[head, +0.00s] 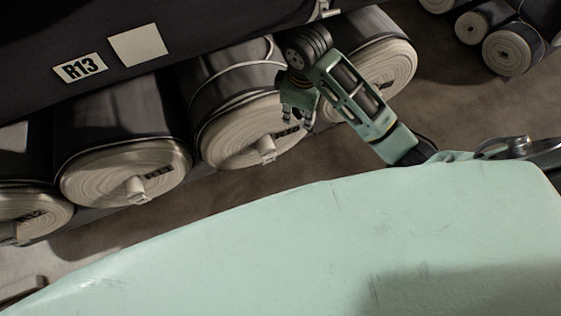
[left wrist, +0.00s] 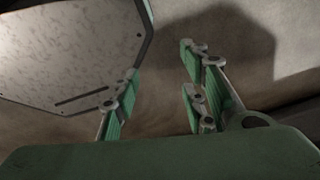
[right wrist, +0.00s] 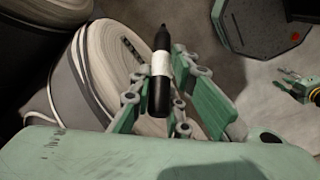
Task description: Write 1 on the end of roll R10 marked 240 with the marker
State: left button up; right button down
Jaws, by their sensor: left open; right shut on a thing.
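My right gripper (head: 297,112) hangs in front of a grey roll's end (head: 245,135) in the head view. In the right wrist view the right gripper (right wrist: 166,92) is shut on a black marker (right wrist: 161,70) with a white label, its narrow tip pointing up the picture. A pale roll end (right wrist: 112,62) with a small dark printed mark lies just left of the marker; I cannot tell whether they touch. My left gripper (left wrist: 160,72) is open and empty above the floor.
More rolls (head: 125,175) lie in a row, with another roll end (head: 380,72) behind my right arm. A dark upper roll (head: 155,70) bears an R13 label (head: 80,67) and a blank label (head: 138,44). Several rolls (head: 507,52) lie far right. The floor (head: 440,100) between is clear.

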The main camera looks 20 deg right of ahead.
pick_arm(q)
jog(key=shift+s+d+f+b, duration=0.25)
jog(key=shift+s+f+b, duration=0.25)
jog(key=shift+s, duration=0.1)
jog(key=shift+s+d+f+b, duration=0.25)
jog(key=shift+s+f+b, duration=0.1)
jog(key=shift+s+f, duration=0.15)
pick_arm(e)
jog(key=s+a+f+n+t+y, duration=0.1)
jog(key=s+a+f+n+t, duration=0.2)
jog(key=n, duration=0.9)
jog(key=s+a+f+n+t+y, duration=0.1)
jog(key=s+a+f+n+t, duration=0.3)
jog(key=f+n+t, duration=0.4)
jog(key=shift+s+a+f+n+y, duration=0.35)
jog(key=shift+f+n, duration=0.2)
jog(key=shift+n, duration=1.45)
jog(key=w+f+b, duration=0.3)
jog(key=w+f, duration=0.3)
pick_arm(q)
notch_tip(320, 180, up, 4)
jog(key=p, duration=0.6)
jog(key=shift+f, duration=0.25)
pick_arm(e)
notch_tip(320, 180, up, 6)
jog(key=shift+s, duration=0.3)
jog(key=shift+r, duration=0.1)
